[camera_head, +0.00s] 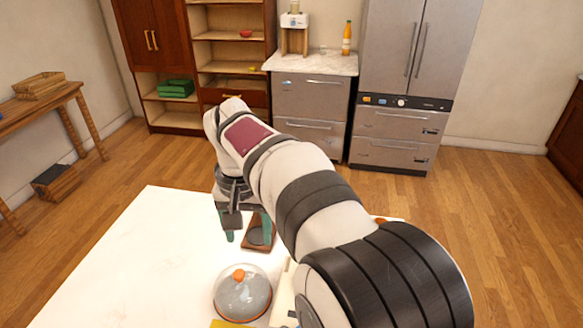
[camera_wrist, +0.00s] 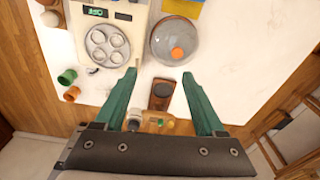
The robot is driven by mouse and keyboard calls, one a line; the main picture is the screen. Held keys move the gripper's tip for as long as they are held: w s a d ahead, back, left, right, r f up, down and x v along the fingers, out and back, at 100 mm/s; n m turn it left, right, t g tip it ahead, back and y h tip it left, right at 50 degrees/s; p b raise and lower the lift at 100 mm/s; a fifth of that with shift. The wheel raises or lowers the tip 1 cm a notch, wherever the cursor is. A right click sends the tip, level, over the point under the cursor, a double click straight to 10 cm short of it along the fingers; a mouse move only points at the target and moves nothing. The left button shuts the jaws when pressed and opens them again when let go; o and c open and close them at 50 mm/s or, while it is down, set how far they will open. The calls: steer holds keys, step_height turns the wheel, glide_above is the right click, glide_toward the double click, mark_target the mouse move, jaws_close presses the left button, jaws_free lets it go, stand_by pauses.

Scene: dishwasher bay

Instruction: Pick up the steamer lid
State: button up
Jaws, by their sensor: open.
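The steamer lid (camera_head: 228,302) is a grey, see-through dome with an orange knob. It rests on the white table in front of my gripper in the head view. In the wrist view the lid (camera_wrist: 160,46) is at the top, just right of centre, beyond my fingertips. My gripper (camera_head: 250,236) is open, with two green fingers pointing down over the table's far part. In the wrist view my gripper (camera_wrist: 158,76) has its fingers wide apart, with nothing held and not touching the lid.
A wooden board with a dark top (camera_wrist: 162,88) lies near the fingertips. A cream machine with a round several-cupped plate (camera_wrist: 108,43) stands beside the lid. The white table (camera_head: 130,275) is bare on the left.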

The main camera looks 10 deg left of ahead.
glide_toward(238, 273)
steer(key=shift+n, duration=0.4)
steer(key=f, duration=0.8)
steer(key=shift+w, duration=0.3)
jaws_close()
stand_by(0.4)
